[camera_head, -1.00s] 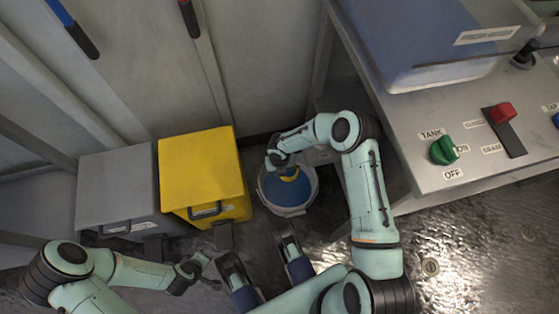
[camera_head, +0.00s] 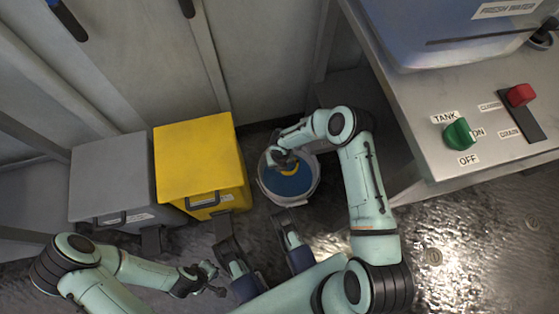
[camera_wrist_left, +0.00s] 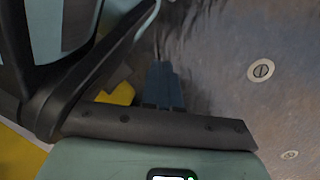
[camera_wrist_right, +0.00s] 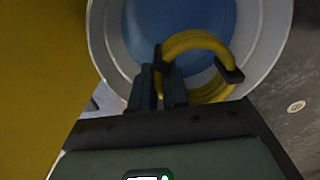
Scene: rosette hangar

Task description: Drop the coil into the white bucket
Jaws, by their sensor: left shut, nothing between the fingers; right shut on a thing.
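The coil (camera_wrist_right: 205,42) is a yellow ring with dark bands. My right gripper (camera_wrist_right: 162,85) is shut on it and holds it over the mouth of the white bucket (camera_wrist_right: 278,30). In the head view the white bucket (camera_head: 309,190) stands on the floor with blue showing inside. The coil (camera_head: 289,172) shows there as a small yellow arc below my right gripper (camera_head: 284,160). How far the coil is above the blue inside is hard to tell. My left gripper (camera_head: 215,280) is shut and empty, low at the left, away from the bucket; it also shows in the left wrist view (camera_wrist_left: 163,80).
A yellow bin (camera_head: 198,160) and a grey bin (camera_head: 108,178) stand left of the bucket. A metal bench (camera_head: 430,95) with a green knob (camera_head: 459,134) and a red switch (camera_head: 520,95) is at the right. Wet-looking floor (camera_head: 475,240) is open at the lower right.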

